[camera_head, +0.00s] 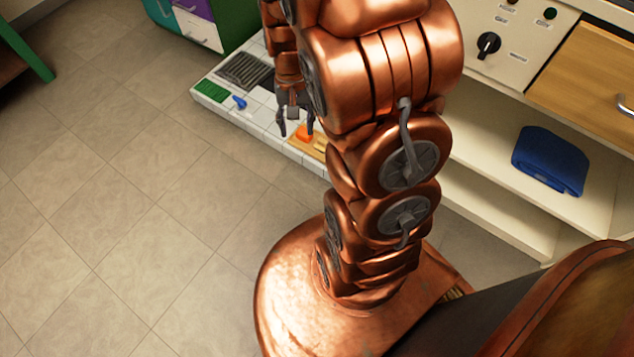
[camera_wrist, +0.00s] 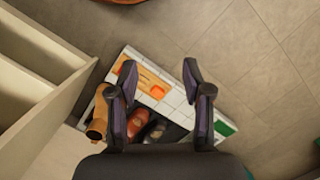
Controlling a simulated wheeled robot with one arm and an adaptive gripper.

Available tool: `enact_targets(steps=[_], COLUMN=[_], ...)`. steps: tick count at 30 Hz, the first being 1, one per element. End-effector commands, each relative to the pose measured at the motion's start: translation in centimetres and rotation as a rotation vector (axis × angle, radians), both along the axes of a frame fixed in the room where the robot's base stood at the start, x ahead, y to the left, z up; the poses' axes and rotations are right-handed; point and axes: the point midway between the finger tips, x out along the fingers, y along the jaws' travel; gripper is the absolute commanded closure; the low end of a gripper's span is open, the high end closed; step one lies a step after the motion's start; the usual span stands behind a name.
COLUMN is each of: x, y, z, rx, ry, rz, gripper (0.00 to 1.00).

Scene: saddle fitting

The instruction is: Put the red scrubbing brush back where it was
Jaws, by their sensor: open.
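I cannot make out a red scrubbing brush for certain. A small orange block (camera_head: 304,133) lies on or beside a wooden board on the low white tiled platform (camera_head: 268,124); it also shows in the wrist view (camera_wrist: 157,92). My gripper (camera_head: 296,130) hangs over the platform near the block. In the wrist view my gripper (camera_wrist: 160,68) is open, its two dark fingers apart and nothing between the tips. The wooden board (camera_wrist: 147,78) shows beyond the fingers. My arm hides much of the platform in the head view.
The platform bears a green pad (camera_head: 210,90), a small blue item (camera_head: 239,102) and a dark grate (camera_head: 243,71). Brown shoe-like things (camera_wrist: 100,116) lie near the platform in the wrist view. A shelf unit with a folded blue cloth (camera_head: 550,160) stands right. Tiled floor left is clear.

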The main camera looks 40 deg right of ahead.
Motion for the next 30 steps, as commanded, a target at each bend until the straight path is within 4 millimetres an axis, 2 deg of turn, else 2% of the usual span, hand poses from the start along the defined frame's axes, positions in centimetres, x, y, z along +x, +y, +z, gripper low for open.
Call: enact_targets(steps=[1,6,15,22,26,30], x=[-0.8,-4.4,-12.2,-17.5,-19.1,-19.7], y=[1.1,4.2,8.1,9.5,9.7,9.7], z=[1.2,4.4,8.8,10.6,11.1,11.2], rx=[0.003,0.024,0.047,0.052,0.052,0.051], ry=[-0.001,0.023,0.073,0.111,0.125,0.132], rz=[0.038,0.162,0.390,0.537,0.579,0.594], gripper=[0.51,0.51,0.51,0.51,0.51,0.51])
